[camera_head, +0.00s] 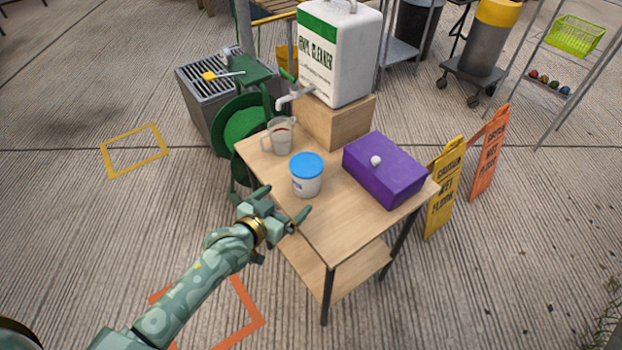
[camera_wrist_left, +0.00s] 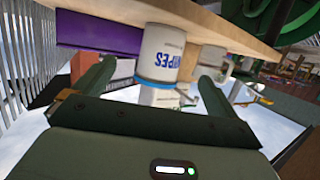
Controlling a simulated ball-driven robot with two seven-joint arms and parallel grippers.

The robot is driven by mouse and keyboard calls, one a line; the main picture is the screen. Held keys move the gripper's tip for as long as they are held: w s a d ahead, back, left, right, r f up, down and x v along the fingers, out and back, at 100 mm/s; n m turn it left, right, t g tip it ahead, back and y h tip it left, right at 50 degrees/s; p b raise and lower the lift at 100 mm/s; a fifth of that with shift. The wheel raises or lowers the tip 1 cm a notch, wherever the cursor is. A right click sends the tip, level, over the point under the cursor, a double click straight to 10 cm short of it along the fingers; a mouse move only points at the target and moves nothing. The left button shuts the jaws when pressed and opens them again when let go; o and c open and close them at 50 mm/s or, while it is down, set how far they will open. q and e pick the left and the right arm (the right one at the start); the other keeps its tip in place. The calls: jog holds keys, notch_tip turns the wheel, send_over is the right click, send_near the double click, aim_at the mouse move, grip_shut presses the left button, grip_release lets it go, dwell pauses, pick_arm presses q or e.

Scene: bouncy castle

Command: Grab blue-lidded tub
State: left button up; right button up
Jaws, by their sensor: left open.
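The blue-lidded tub (camera_head: 306,182) is white and stands upright on the small wooden table (camera_head: 340,215), near its left edge. In the left wrist view the picture is upside down, and the tub (camera_wrist_left: 162,60) shows lettering and its blue lid between my fingers. My left gripper (camera_head: 287,203) is open and empty, just in front of and slightly left of the tub. Its two fingers (camera_wrist_left: 152,85) point toward the tub, apparently without touching it. My right gripper is not in view.
A clear measuring jug (camera_head: 281,138) stands behind the tub on the left. A purple box (camera_head: 384,168) with a white knob lies to the right. A white cleaner canister (camera_head: 340,60) sits on a wooden block (camera_head: 335,122) behind. Caution signs (camera_head: 444,190) stand right of the table.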

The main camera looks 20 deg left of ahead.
aim_at(298, 186)
pick_arm(q)
jog(key=b+x, duration=0.1)
jog(key=x, duration=0.3)
jog(key=shift+w+d+f, duration=0.15)
jog(key=shift+f, duration=0.1)
jog(key=b+x, duration=0.2)
jog(key=x, duration=0.1)
jog(key=b+x, duration=0.1)
jog(key=x, duration=0.1)
jog(key=shift+w+a+r, duration=0.15)
jog(key=shift+w+a, duration=0.1)
jog(key=shift+w, duration=0.2)
jog(key=shift+s+r, duration=0.1)
jog(key=shift+r, duration=0.1)
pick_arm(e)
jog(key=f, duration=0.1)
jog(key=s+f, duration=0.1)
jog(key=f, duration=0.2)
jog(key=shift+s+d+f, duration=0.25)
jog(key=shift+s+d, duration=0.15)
pick_arm(q)
jog(key=c, duration=1.3)
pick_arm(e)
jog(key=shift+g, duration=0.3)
